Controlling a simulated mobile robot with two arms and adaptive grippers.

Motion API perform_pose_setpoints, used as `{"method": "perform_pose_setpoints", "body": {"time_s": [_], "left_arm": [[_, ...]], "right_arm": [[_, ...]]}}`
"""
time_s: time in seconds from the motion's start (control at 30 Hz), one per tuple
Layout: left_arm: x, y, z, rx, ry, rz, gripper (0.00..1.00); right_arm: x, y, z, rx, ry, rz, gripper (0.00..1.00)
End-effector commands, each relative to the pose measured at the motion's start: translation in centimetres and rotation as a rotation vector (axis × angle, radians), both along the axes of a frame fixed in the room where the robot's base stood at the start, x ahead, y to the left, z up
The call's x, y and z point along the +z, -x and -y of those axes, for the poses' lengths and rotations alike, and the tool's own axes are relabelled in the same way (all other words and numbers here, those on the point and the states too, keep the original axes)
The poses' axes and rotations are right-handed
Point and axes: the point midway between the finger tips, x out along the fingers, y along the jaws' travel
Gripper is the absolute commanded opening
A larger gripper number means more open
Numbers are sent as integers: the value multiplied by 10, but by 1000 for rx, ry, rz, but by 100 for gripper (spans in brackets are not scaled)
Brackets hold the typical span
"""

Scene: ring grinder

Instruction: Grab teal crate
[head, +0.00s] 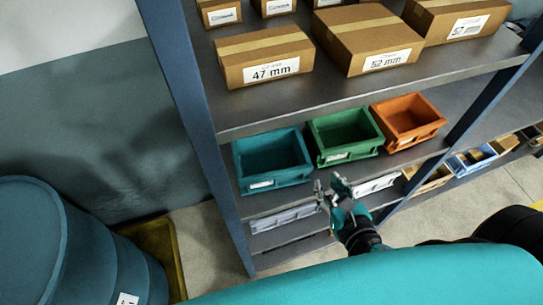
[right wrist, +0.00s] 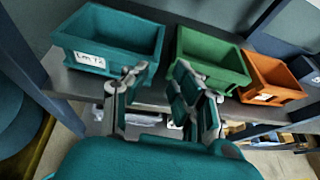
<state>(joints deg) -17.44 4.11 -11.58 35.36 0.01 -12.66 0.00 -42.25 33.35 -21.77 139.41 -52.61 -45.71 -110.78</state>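The teal crate (head: 272,160) is an open, empty bin at the left end of the middle shelf, with a white label on its front. In the right wrist view the teal crate (right wrist: 110,38) is at the upper left. My right gripper (head: 331,186) is in front of the shelf edge, below and to the right of the teal crate, apart from it. In the right wrist view its two fingers (right wrist: 158,95) are spread with nothing between them. My left gripper is not in view.
A green crate (head: 345,137) and an orange crate (head: 407,122) stand to the right of the teal one. Cardboard boxes (head: 262,58) sit on the shelf above. A blue upright (head: 195,110) borders the shelf at left. A blue barrel (head: 60,240) stands at lower left.

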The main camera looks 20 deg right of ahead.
Motion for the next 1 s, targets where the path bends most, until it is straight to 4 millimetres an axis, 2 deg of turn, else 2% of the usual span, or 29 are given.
{"method": "perform_pose_setpoints", "body": {"time_s": [0.17, 0.4, 0.53, 0.77, 1.0], "left_arm": [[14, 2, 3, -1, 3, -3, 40], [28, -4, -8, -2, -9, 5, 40], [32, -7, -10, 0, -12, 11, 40], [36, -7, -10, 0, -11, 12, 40], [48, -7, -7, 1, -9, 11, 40]], "right_arm": [[-10, -35, 3, -2, 1, 5, 26], [-30, -82, 6, -3, -3, 3, 26], [-39, -98, 6, -3, -4, 0, 26], [-46, -110, 8, -2, -3, 0, 26], [-61, -138, 11, -3, -5, 0, 26]]}}
